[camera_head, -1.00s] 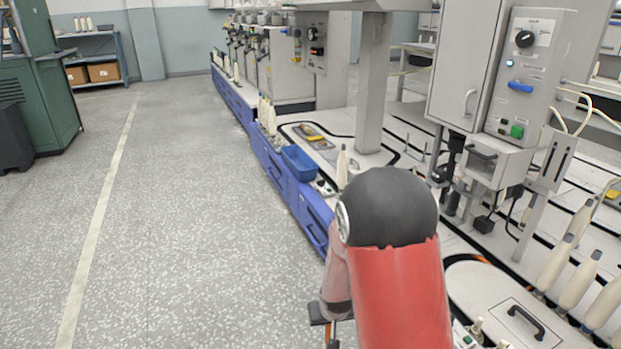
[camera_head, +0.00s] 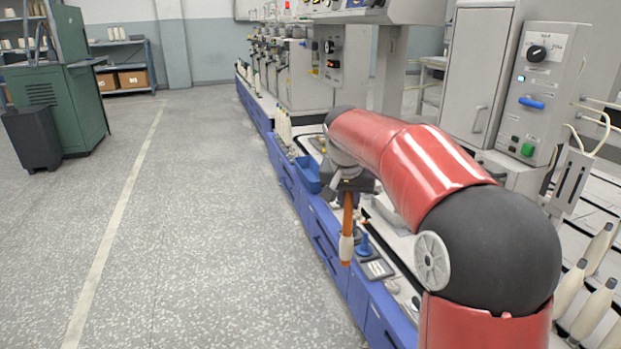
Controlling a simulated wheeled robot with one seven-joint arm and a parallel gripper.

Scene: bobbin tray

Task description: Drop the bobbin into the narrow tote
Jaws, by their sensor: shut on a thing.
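My gripper (camera_head: 350,188) points downward at the middle of the view. It is shut on the bobbin (camera_head: 346,247), an orange-brown tube with a cream band of yarn near its lower end. The bobbin hangs upright in front of the blue machine edge. A small blue open tote (camera_head: 304,182) stands on the machine's edge behind and to the left of my gripper, apart from the bobbin. The inside of the tote is mostly hidden.
A blue peg-like part and a dark plate (camera_head: 377,268) lie on the machine ledge right of the bobbin. Several cream bobbins (camera_head: 284,125) stand beyond the tote. A grey control box (camera_head: 530,90) stands at right.

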